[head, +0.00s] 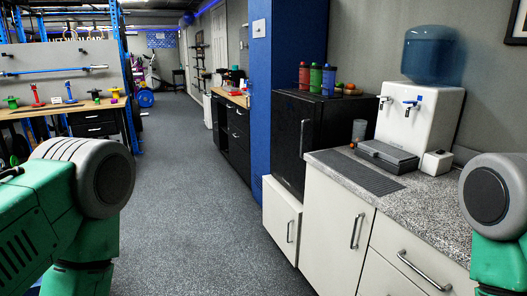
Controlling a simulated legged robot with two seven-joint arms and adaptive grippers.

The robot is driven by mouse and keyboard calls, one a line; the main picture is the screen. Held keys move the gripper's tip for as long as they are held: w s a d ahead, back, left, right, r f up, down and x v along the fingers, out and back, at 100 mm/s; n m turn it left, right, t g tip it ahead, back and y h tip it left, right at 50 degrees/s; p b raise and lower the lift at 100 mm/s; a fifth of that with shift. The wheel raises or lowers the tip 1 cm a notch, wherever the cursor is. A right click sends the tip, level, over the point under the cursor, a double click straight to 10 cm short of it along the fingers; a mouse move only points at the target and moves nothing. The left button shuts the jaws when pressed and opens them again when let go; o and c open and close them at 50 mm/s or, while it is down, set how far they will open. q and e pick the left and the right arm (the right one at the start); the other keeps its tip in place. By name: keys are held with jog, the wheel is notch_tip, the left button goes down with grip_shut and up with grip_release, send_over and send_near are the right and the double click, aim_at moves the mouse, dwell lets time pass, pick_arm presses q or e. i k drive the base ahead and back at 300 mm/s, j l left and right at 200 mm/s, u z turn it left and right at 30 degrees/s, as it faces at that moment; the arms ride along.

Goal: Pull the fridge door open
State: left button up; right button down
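The black mini fridge (292,137) stands on a white cabinet right of the picture's middle, beside the blue column. Its door looks shut. A dark vertical handle (304,138) shows on its front. Parts of my two green and grey arms show at the lower left and the right edge. Neither of my grippers is in view, so I cannot see what they touch or hold.
A granite counter (445,207) with a water dispenser (419,115) and a grey box (387,156) lies right of the fridge. White cabinets (338,222) stand below. The grey floor (195,220) in front is clear.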

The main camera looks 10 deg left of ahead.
aim_at(295, 120)
jog(key=i+z, duration=0.2)
jog(key=z, duration=0.25)
jog(key=i+j+z, duration=0.1)
jog(key=z, duration=0.3)
jog(key=i, duration=0.05)
